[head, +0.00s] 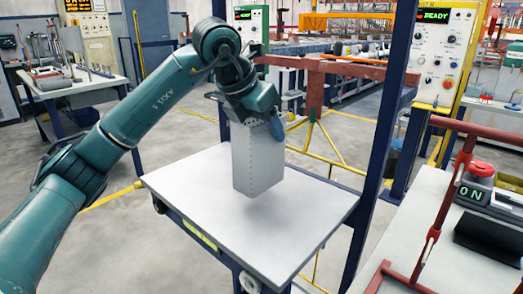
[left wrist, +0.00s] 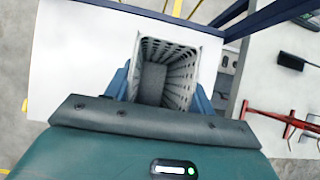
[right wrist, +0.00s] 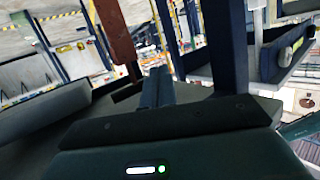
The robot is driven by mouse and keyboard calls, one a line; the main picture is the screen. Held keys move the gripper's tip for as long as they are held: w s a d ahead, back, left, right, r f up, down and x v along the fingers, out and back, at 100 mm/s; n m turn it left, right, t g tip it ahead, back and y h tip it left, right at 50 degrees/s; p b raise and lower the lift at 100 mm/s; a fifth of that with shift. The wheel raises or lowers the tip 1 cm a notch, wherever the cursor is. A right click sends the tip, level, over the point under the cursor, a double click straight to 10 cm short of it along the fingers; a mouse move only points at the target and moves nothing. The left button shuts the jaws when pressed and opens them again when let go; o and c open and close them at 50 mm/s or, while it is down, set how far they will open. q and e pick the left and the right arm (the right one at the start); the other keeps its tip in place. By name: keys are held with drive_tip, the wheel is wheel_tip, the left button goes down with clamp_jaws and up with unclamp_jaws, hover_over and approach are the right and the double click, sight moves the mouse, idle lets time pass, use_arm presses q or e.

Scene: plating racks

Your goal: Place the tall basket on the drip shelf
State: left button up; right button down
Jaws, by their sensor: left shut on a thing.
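The tall basket (head: 257,157) is a light grey, upright, open-topped box with perforated walls. My left gripper (head: 277,122) is shut on its upper part. The basket hangs over a flat grey top (head: 200,185), perhaps the drip shelf, with a soft shadow below and seemingly a small gap. In the left wrist view I look down into the basket (left wrist: 168,52), with blue fingers on both sides (left wrist: 160,95). My right gripper is outside the head view. In the right wrist view its fingers (right wrist: 158,85) are together with nothing visible between them.
A dark blue post (head: 383,130) stands right behind the grey top. A control panel (head: 443,55) stands behind. The grey top is otherwise clear.

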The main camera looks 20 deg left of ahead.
sight(240, 129)
use_arm(q)
drive_tip(key=shift+f, duration=1.95)
drive_tip(key=shift+b, duration=0.3)
drive_tip(key=o, duration=1.4)
drive_tip(key=shift+r, duration=0.1)
drive_tip(key=p+v, duration=0.1)
drive_tip(key=v, duration=1)
drive_tip(key=shift+s+r, duration=0.15)
drive_tip(key=shift+r, duration=0.15)
drive_tip(key=shift+s+r, duration=0.1)
